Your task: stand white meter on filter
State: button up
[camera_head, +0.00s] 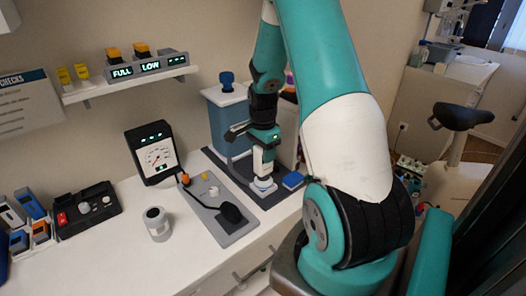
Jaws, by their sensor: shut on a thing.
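My gripper (264,146) points down over the dark tray at the back right of the counter. It is shut on a small, white, upright block, which I take for the white meter (263,165). Below the meter is a round white and blue piece (263,187) on the tray, perhaps the filter. The meter's lower end is right at this piece; I cannot tell whether they touch. The jaws hide the meter's top.
A blue-grey box with a white lid (228,122) stands behind left. A gauge (153,154), a grey panel with a black pad (220,208) and a grey cylinder (157,224) stand left. The front counter is clear.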

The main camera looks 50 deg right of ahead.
jog(key=shift+f, duration=0.4)
jog(key=o, duration=1.1)
jog(key=shift+r, duration=0.1)
notch_tip(320, 180, up, 17)
jog(key=b, duration=0.2)
jog(key=shift+r+b, duration=0.15)
jog(key=shift+b, duration=0.2)
